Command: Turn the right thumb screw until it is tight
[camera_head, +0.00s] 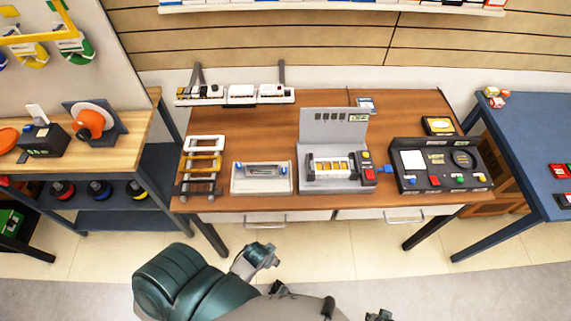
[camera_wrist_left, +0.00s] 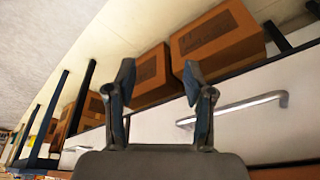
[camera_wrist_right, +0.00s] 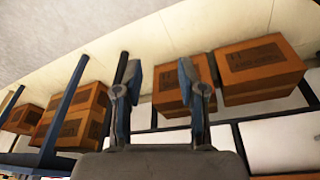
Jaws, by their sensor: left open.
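A grey-white fixture (camera_head: 262,187) stands on the wooden workbench, left of the bench's middle. It has a small blue knob at each end; the right one, which looks like the right thumb screw (camera_head: 285,167), is too small to tell how tight it is. My left gripper (camera_head: 265,254) is in front of the bench, below and apart from the fixture. In the left wrist view my left gripper (camera_wrist_left: 158,80) is open and empty. My right gripper (camera_head: 378,315) shows at the bottom edge of the head view. In the right wrist view it (camera_wrist_right: 160,78) is open and empty.
The workbench (camera_head: 300,125) also holds a ladder-like rack (camera_head: 202,165) left of the fixture, a grey machine (camera_head: 336,150) right of it and a black control panel (camera_head: 440,165). Drawers are under the front edge. Cardboard boxes (camera_wrist_left: 215,42) stand below. Side tables flank the bench.

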